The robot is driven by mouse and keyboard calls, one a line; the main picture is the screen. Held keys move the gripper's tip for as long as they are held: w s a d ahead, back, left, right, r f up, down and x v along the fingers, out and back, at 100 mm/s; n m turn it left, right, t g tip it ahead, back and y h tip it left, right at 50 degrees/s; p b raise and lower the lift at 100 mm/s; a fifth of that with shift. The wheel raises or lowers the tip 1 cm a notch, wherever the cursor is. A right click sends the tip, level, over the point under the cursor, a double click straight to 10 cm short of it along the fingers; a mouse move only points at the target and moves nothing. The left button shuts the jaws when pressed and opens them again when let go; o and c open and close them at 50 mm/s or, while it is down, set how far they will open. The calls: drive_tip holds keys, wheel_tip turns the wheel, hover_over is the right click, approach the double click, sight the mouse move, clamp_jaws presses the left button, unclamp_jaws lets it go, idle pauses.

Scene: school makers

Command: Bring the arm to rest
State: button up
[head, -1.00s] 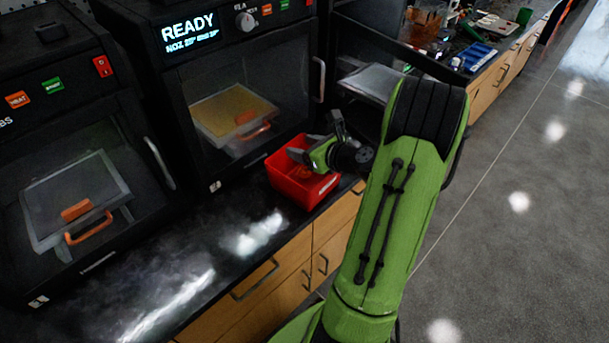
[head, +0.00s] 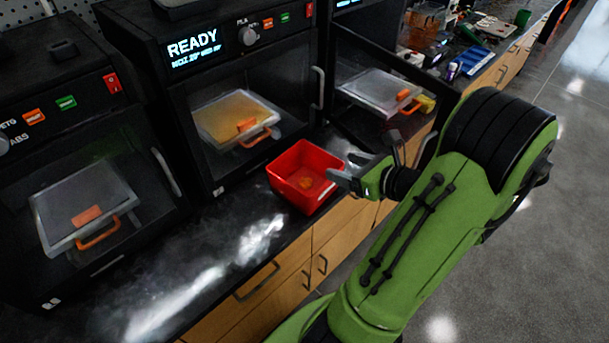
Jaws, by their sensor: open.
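My green arm (head: 430,215) reaches up from the bottom of the head view and bends back toward the counter. My gripper (head: 342,168) is open, just right of a red bin (head: 303,150) and near its right rim. Its grey fingers point left toward the bin, and I see nothing between them. The far side of the gripper is hidden.
A printer with a READY screen (head: 193,43) stands behind the bin, and another printer (head: 85,200) is at left. An open-fronted printer holds a plate (head: 372,88) behind my arm. Blue bins (head: 474,60) and clutter lie farther along. Floor (head: 580,200) at right is clear.

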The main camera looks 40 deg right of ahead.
drive_tip(key=shift+s+r, duration=0.2)
drive_tip(key=shift+s, duration=0.2)
drive_tip(key=w+a+r+n+g+y+p, duration=0.2)
drive_tip(key=a+r+n+g, duration=0.15)
drive_tip(key=a+n, duration=0.65)
drive_tip(key=w+a+r+n+g+y+p, duration=0.15)
drive_tip(key=a+n+g, duration=0.25)
drive_tip(key=a+n, duration=0.6)
drive_tip(key=s+a+r+n+h+p, duration=0.3)
drive_tip(key=s+a+r+n, duration=0.3)
drive_tip(key=n, duration=1)
drive_tip(key=p+v, duration=0.1)
drive_tip(key=v, duration=0.4)
drive_tip(key=shift+s+a+f, duration=0.15)
drive_tip(key=shift+s+a, duration=0.1)
drive_tip(key=shift+g+h, duration=0.25)
